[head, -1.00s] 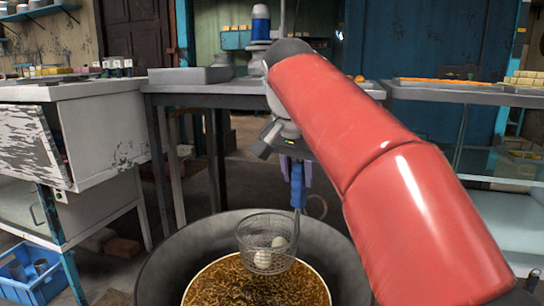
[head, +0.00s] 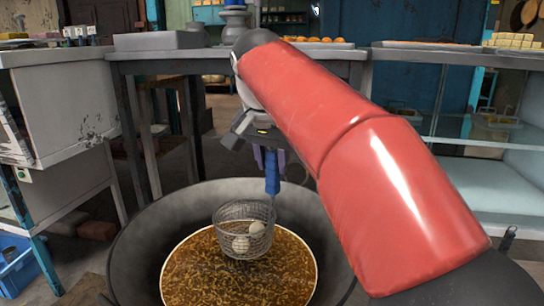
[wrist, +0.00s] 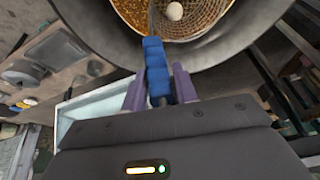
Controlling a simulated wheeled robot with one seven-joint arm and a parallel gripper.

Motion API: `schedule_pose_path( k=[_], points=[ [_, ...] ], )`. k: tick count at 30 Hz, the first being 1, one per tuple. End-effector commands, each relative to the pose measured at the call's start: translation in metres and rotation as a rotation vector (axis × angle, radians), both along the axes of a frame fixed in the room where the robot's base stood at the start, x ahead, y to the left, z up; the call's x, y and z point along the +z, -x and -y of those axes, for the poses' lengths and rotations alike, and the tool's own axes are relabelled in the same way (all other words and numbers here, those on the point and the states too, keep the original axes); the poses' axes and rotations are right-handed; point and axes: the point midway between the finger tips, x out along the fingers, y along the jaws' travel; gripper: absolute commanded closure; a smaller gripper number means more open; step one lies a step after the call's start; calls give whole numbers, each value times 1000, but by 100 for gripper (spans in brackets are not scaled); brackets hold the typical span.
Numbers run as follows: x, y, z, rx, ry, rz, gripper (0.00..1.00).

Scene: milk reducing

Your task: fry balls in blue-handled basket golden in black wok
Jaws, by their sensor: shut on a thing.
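My gripper (wrist: 160,90) is shut on the blue handle (wrist: 155,68) of the wire basket. The handle also shows in the head view (head: 272,175), below my red arm. The mesh basket (head: 245,213) holds pale whitish balls (head: 248,238), of which two show clearly. One ball (wrist: 175,11) shows at the top of the wrist view. The basket is inside the mouth of the large black wok (head: 140,240), over brown bubbling oil (head: 205,275). I cannot tell how deep its bottom sits in the oil.
A grey metal table (head: 180,54) stands behind the wok, with a tray (head: 160,41) on it. A white cabinet (head: 65,110) is at left and a glass-shelved counter (head: 480,130) at right. A blue crate (head: 18,265) lies on the floor at lower left.

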Motion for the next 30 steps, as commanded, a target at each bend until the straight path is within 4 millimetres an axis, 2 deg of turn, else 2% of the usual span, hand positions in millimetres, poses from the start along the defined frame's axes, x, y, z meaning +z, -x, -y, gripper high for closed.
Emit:
schedule_pose_path(
  k=[1,3,30],
  points=[
    [-10,0,1,-1,-1,1,97],
    [-19,0,1,-2,-1,1,97],
    [-123,0,0,-1,-2,3,97]
  ],
)
